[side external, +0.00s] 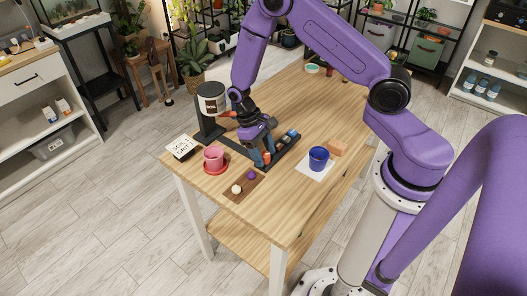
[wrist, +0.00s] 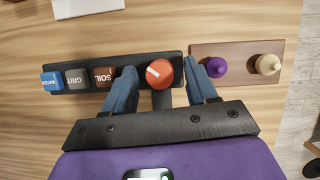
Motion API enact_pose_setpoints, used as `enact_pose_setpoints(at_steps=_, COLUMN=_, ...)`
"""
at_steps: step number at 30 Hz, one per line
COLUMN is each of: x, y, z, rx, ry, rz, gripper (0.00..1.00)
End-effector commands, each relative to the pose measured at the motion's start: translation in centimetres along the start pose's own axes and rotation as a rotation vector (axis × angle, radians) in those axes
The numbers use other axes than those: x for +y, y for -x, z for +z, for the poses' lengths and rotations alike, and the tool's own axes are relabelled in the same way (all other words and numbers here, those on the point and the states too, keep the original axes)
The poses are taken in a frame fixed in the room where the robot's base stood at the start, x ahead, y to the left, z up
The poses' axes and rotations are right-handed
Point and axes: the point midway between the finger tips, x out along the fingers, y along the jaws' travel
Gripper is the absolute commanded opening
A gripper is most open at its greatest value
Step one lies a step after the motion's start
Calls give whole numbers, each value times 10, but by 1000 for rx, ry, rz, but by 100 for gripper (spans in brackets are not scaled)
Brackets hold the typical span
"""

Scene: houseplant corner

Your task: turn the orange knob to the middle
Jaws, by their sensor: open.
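The orange knob (wrist: 160,73) sits at the right end of a black panel (wrist: 120,65) in the wrist view. Its white mark points up and left in that view. Left of it on the panel are a brown SOIL block (wrist: 104,77), a grey GRIT block (wrist: 77,79) and a blue WATER block (wrist: 52,81). My gripper (wrist: 162,70) is open, with one blue finger on each side of the knob and small gaps between. In the side view my gripper (side external: 264,158) is down at the panel's near end, and its fingers mostly hide the knob.
A brown board (wrist: 236,50) with a purple peg (wrist: 215,67) and a cream peg (wrist: 267,64) lies close beside the right finger. A pink pot (side external: 213,157), a dispenser with a white canister (side external: 211,99), and a blue mug (side external: 318,157) stand around. The far table is mostly clear.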

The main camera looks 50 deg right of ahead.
Motion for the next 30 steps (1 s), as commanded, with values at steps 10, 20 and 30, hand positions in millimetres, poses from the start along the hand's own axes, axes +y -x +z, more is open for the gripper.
enact_pose_setpoints(at_steps=10, x=0, y=0, z=0, rx=0, ry=0, rz=0, gripper=2)
enact_pose_setpoints(at_steps=20, x=1, y=1, z=0, rx=-1, ry=-61, rz=-25, gripper=2)
enact_pose_setpoints(at_steps=30, x=2, y=1, z=0, rx=0, ry=-297, rz=-123, gripper=2)
